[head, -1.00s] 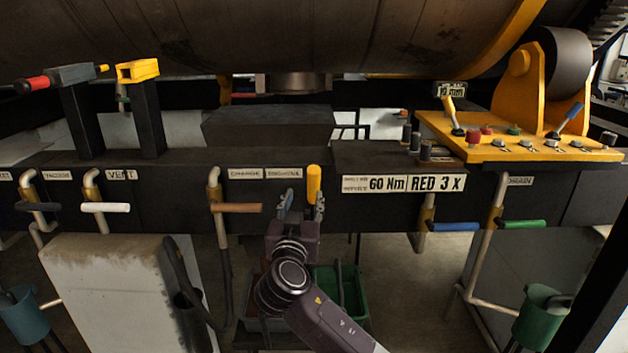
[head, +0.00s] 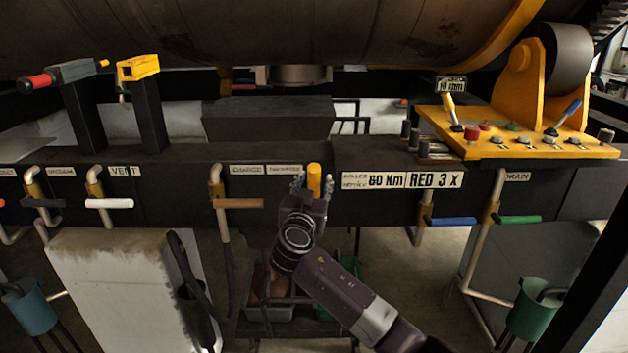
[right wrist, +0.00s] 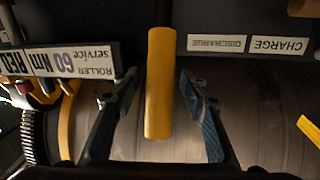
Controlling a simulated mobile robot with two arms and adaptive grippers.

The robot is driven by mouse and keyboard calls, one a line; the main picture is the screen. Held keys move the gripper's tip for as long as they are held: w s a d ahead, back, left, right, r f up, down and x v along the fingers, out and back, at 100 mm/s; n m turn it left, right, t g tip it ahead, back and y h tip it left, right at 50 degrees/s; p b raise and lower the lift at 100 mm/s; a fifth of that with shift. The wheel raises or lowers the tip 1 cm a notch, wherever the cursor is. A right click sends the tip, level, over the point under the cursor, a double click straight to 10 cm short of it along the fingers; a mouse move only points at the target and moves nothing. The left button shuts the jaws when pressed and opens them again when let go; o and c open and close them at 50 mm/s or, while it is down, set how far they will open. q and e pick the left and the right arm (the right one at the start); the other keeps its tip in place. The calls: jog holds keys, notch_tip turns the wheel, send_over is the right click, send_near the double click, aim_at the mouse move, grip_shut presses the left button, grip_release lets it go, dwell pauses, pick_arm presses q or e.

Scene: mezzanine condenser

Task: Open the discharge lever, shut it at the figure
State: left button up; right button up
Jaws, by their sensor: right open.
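The discharge lever has a yellow handle (head: 314,176) that stands upright at the front beam, just right of the "DISCHARGE" label (head: 284,169). My right gripper (head: 313,187) is open, with one finger on each side of the handle. In the right wrist view, which is upside down, the yellow handle (right wrist: 160,85) lies between the two blue-grey fingers, with a gap visible on both sides. The lever's pivot and pipe are hidden behind my gripper. My left gripper is not in view.
The brown "CHARGE" lever (head: 238,203) is left of my gripper, and a blue lever (head: 451,221) is to the right. A "60 Nm RED 3 x" plate (head: 415,181) is beside the handle. A yellow control panel (head: 540,147) is farther right. Bins (head: 270,313) stand below.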

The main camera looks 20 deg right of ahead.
jog(key=shift+c, duration=0.3)
grip_shut()
